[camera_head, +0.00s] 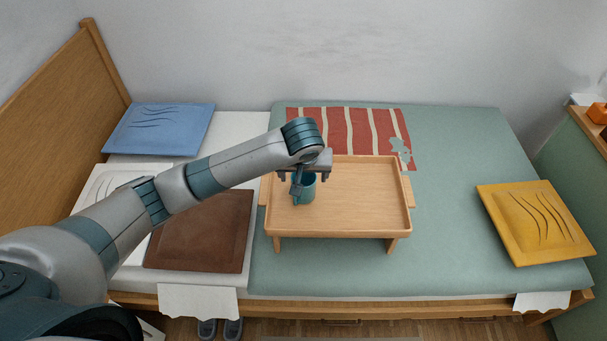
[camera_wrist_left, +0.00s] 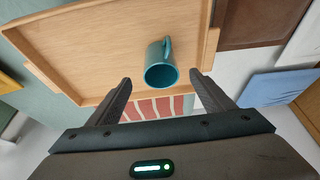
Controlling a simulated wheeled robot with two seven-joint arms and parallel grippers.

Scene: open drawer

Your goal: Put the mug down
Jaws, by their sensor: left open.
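The teal mug (camera_head: 309,188) stands upright on the left part of the wooden bed tray (camera_head: 355,222). In the left wrist view the mug (camera_wrist_left: 161,72) shows its open rim and its handle, and it stands on the bare tray floor (camera_wrist_left: 105,50). My left gripper (camera_head: 297,186) is at the mug in the head view and partly covers it. In the left wrist view my left gripper (camera_wrist_left: 160,88) is open, with one finger to each side of the mug and a gap between the fingers and the mug. My right gripper is not in view.
The tray stands on short legs on the green bed cover (camera_head: 450,170). A red striped cloth (camera_head: 350,122) lies behind it. A brown cushion (camera_head: 203,232) is left of the tray, a blue cushion (camera_head: 158,130) is farther back, and a yellow cushion (camera_head: 535,222) is at right.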

